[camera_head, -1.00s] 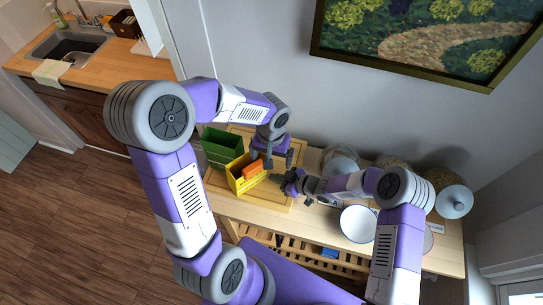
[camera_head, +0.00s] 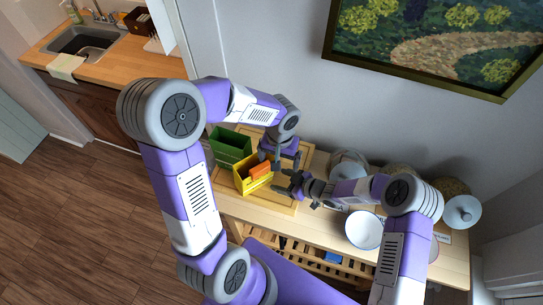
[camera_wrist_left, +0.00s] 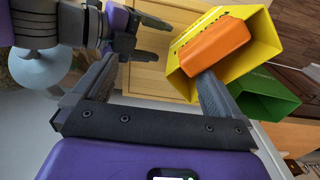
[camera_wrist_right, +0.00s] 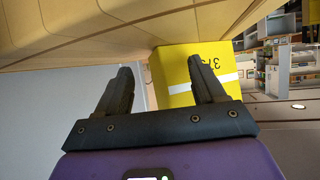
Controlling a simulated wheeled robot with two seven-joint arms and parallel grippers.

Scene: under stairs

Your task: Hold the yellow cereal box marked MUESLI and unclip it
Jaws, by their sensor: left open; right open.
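The yellow box (camera_head: 240,182) stands on the wooden board, with an orange block-like piece (camera_head: 260,170) at its open top. In the left wrist view the box (camera_wrist_left: 262,42) shows with the orange piece (camera_wrist_left: 215,45) across its mouth. My left gripper (camera_head: 270,160) is open beside the box; one finger overlaps the lower end of the orange piece in the left wrist view, contact unclear. My right gripper (camera_head: 284,182) is open, its fingers facing the box from the right. In the right wrist view the box (camera_wrist_right: 172,72) shows a white band and dark partial characters. The name MUESLI is not readable.
A green box (camera_head: 232,142) stands behind the yellow one. The board (camera_head: 285,207) lies on a wooden table (camera_head: 310,222). A white bowl (camera_head: 363,230) and lidded jars (camera_head: 462,212) stand to the right. A wall is close behind.

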